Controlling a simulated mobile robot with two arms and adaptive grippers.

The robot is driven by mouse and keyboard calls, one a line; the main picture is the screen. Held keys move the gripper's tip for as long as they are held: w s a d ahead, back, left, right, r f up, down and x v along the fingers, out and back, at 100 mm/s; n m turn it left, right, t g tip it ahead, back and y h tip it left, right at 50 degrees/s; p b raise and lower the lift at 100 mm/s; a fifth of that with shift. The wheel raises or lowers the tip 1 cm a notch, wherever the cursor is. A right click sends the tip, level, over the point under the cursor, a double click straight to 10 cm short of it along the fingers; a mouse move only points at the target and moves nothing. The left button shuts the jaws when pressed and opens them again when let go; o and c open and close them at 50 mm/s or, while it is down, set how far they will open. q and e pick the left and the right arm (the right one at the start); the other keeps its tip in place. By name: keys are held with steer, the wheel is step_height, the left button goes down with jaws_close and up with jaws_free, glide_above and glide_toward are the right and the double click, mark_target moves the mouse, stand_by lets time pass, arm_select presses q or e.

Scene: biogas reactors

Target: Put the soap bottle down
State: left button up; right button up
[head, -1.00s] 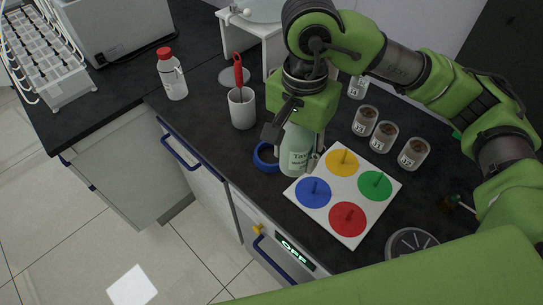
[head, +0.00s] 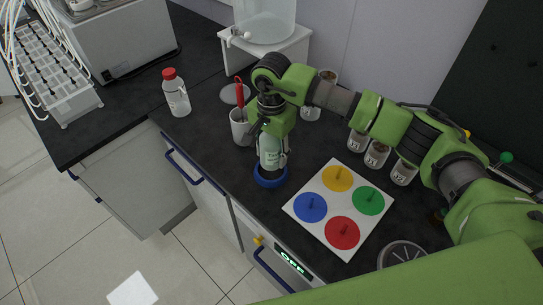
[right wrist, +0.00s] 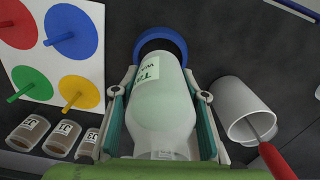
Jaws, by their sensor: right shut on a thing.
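The soap bottle (head: 270,152) is pale green and translucent with a white label. My right gripper (head: 271,160) is shut on it, one finger on each side. The bottle is about upright, its lower end at the blue ring (head: 270,178) on the dark counter. In the right wrist view the bottle (right wrist: 160,105) lies between the fingers of the gripper (right wrist: 160,95), and the blue ring (right wrist: 178,45) shows around and beyond its base. I cannot tell whether the base touches the counter. My left gripper is out of view.
A white cup with a red-handled tool (head: 240,128) stands close beside the bottle. A white board with colored discs (head: 340,224) lies to the right. Labelled jars (head: 377,154) stand behind it. A red-capped bottle (head: 176,94) stands at the left. The counter's front edge is near.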

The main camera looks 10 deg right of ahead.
mark_target(271, 162)
step_height(271, 162, down, 2)
steer(key=shift+f+p, duration=0.1)
steer(key=shift+p, duration=0.8)
steer(key=shift+f, duration=0.4)
steer(key=shift+f+b, duration=0.65)
steer(key=shift+b, duration=0.2)
steer(key=o, duration=1.4)
steer(key=shift+r, duration=0.15)
